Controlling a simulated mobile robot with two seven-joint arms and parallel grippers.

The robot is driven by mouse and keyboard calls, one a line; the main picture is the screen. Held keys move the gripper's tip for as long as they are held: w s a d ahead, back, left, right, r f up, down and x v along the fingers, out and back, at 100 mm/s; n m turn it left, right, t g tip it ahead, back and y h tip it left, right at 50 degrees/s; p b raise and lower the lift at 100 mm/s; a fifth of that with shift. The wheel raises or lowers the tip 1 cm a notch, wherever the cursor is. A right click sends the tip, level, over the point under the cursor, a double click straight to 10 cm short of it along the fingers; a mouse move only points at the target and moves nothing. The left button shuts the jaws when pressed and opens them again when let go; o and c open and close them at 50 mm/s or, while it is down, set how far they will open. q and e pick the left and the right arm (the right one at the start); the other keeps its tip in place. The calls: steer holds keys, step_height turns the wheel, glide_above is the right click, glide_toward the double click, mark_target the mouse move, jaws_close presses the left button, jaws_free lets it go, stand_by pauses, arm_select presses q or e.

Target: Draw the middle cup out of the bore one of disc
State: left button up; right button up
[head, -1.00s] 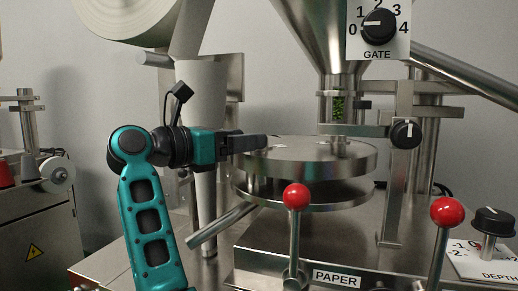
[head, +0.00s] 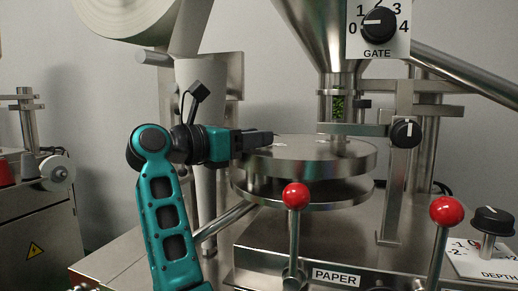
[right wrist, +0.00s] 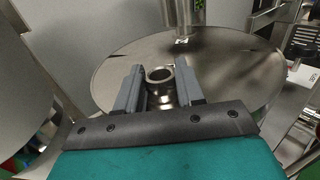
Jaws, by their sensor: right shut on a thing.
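The steel disc (head: 335,157) is a round, shiny double plate on the machine, and its top also shows in the right wrist view (right wrist: 235,75). My right gripper (head: 268,139) reaches over the disc's left rim from the left. In the right wrist view my right gripper (right wrist: 160,88) is shut on a small round metal cup (right wrist: 160,74), with one finger on each side. The cup's open dark mouth faces up. How far the cup stands out of its bore cannot be told. In the head view the cup is hidden. My left gripper is not in view.
A steel hopper (head: 333,40) and its outlet tube stand over the disc's far side. Red-knobbed levers (head: 296,196) rise in front, beside the PAPER label (head: 336,276). A paper roll (head: 128,18) hangs at upper left.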

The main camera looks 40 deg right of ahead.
steer(key=shift+c, duration=0.9)
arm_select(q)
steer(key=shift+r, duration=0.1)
arm_select(e)
steer(key=shift+r, duration=0.15)
steer(key=shift+r, duration=0.3)
arm_select(q)
steer(key=p, duration=0.1)
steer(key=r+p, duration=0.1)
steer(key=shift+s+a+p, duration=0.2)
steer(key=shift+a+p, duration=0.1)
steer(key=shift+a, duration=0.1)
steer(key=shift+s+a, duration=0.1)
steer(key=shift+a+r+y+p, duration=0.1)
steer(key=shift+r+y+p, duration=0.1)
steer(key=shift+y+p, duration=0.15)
arm_select(e)
step_height(320, 180, up, 19)
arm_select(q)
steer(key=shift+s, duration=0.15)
arm_select(e)
steer(key=shift+s, duration=0.1)
